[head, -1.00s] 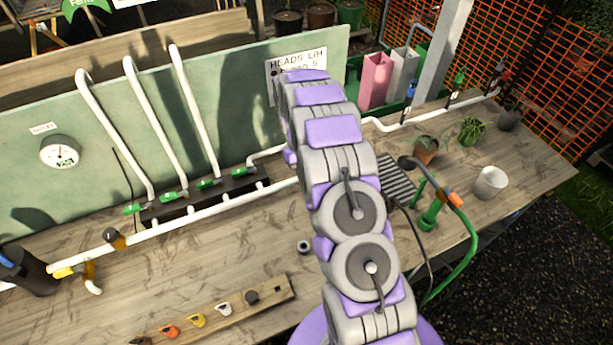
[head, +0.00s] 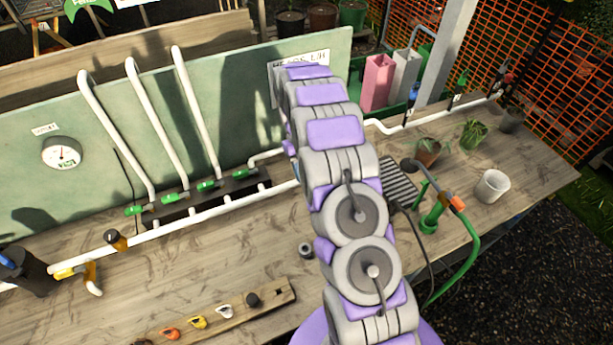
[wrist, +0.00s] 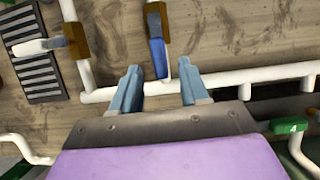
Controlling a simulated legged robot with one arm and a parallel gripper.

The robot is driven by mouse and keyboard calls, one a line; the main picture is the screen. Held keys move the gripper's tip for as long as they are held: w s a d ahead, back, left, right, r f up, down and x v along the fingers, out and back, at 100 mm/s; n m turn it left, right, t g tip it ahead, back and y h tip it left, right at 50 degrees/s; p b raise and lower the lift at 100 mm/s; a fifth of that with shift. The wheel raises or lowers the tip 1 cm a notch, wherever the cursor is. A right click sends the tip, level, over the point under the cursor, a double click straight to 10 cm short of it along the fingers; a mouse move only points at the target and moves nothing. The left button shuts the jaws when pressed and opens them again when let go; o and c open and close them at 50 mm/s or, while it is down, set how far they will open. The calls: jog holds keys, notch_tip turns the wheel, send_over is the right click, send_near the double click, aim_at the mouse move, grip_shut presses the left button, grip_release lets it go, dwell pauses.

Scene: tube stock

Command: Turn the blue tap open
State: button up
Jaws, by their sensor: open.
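The blue tap shows in the wrist view as a blue lever (wrist: 157,58) on a brown-orange body (wrist: 157,22). The lever runs down the picture toward a white pipe, in line with the tap body. My gripper (wrist: 158,70) is open, with its two blue-grey fingers on either side of the lever's lower end. The jaws look empty; I cannot tell whether a finger touches the lever. In the head view my arm hides my gripper and this tap.
A white-levered tap (wrist: 42,46) stands left of the blue one, near a dark grate (wrist: 35,60). A white pipe (wrist: 235,78) crosses under the fingers. The pale green panel (head: 235,115) stands behind the bench.

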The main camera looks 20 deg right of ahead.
jog(key=p+v, duration=0.1)
jog(key=v, duration=1.3)
jog(key=shift+w, duration=0.2)
jog(key=shift+a+r, duration=0.1)
jog(key=shift+r, duration=0.05)
